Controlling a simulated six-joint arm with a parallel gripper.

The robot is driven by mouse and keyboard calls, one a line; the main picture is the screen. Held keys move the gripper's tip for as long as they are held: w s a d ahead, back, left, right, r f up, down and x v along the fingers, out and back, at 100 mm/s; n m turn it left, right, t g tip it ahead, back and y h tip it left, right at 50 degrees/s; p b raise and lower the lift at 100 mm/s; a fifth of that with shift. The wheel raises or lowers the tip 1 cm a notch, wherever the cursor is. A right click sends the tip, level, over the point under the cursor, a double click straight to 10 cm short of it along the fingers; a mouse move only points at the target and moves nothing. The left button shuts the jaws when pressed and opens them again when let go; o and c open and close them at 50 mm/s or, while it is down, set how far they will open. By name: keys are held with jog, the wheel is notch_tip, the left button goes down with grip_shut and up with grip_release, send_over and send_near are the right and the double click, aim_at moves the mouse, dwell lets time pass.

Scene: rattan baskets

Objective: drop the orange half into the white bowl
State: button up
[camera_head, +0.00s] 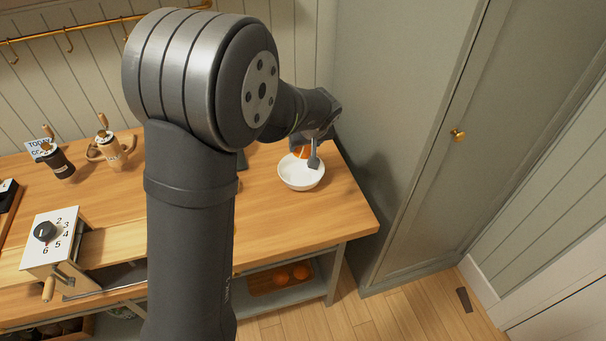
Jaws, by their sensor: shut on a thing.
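The white bowl (301,177) stands on the wooden table near its right end. My gripper (307,160) points down over the back part of the bowl. It is shut on the orange half (300,152), a small orange patch beside the fingers at the bowl's far rim. Much of the orange half is hidden by my gripper. I cannot tell whether it touches the bowl.
A tall grey-green cabinet (420,130) stands close to the right of the wooden table (335,215).

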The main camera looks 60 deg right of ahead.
jog(key=shift+f, duration=0.4)
jog(key=o, duration=0.8)
jog(key=v, duration=1.7)
jog(key=shift+r, duration=0.3)
jog(key=x, duration=1.7)
jog(key=shift+f, duration=0.3)
jog(key=shift+r, duration=0.4)
